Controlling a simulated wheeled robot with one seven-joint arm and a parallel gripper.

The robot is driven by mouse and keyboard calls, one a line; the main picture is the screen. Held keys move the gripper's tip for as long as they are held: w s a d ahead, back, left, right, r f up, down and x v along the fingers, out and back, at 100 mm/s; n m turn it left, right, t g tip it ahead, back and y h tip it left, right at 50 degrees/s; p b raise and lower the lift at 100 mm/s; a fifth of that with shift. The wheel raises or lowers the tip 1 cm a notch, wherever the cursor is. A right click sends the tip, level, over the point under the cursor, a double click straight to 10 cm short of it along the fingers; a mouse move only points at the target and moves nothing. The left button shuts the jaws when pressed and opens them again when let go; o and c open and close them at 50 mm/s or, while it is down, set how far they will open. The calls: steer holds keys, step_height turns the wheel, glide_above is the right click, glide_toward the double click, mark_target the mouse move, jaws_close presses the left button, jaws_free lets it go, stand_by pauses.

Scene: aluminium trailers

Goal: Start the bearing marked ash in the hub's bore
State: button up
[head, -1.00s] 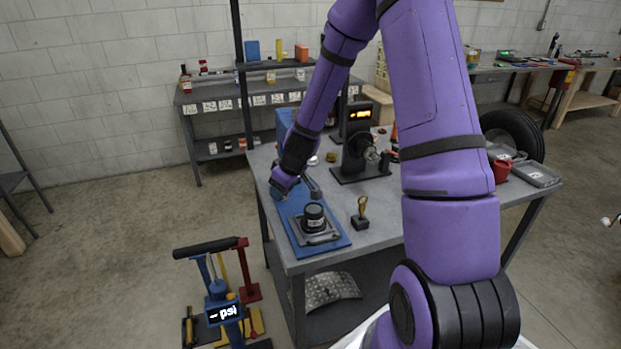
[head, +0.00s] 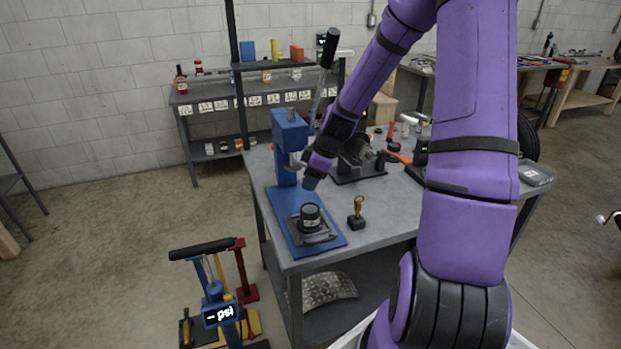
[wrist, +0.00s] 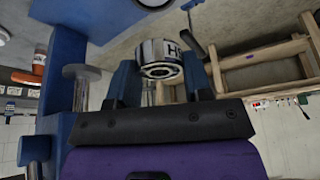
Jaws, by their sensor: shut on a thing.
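My gripper (head: 310,184) is shut on a bearing (wrist: 160,56), a shiny metal ring with a dark centre. Only the letter H of its mark shows in the wrist view, between the two blue fingers, so I cannot read the whole word. In the head view the bearing cannot be made out. The hub (head: 311,218), a black cylinder with a pale ring round its top, stands upright on a grey plate on the blue press base (head: 337,240). My gripper is above and behind the hub, apart from it. I cannot see into its bore.
The blue press (head: 290,135) stands left of my gripper, its long lever with a black handle (head: 329,47) rising up. A small brass-topped piece on a black block (head: 357,214) is right of the hub. A dark machine (head: 355,160) is behind.

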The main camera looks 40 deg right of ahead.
glide_above(306, 209)
steer(key=d, duration=0.1)
steer(key=shift+s+f, duration=0.2)
steer(key=shift+f, duration=1.25)
steer(key=shift+s+f, duration=0.2)
steer(key=shift+f, duration=1.25)
steer(key=shift+f, duration=1.05)
steer(key=o, duration=1)
steer(key=shift+o, duration=0.2)
steer(key=v, duration=1)
steer(key=shift+r, duration=0.35)
steer(key=shift+s+d, duration=0.1)
steer(key=shift+d, duration=0.05)
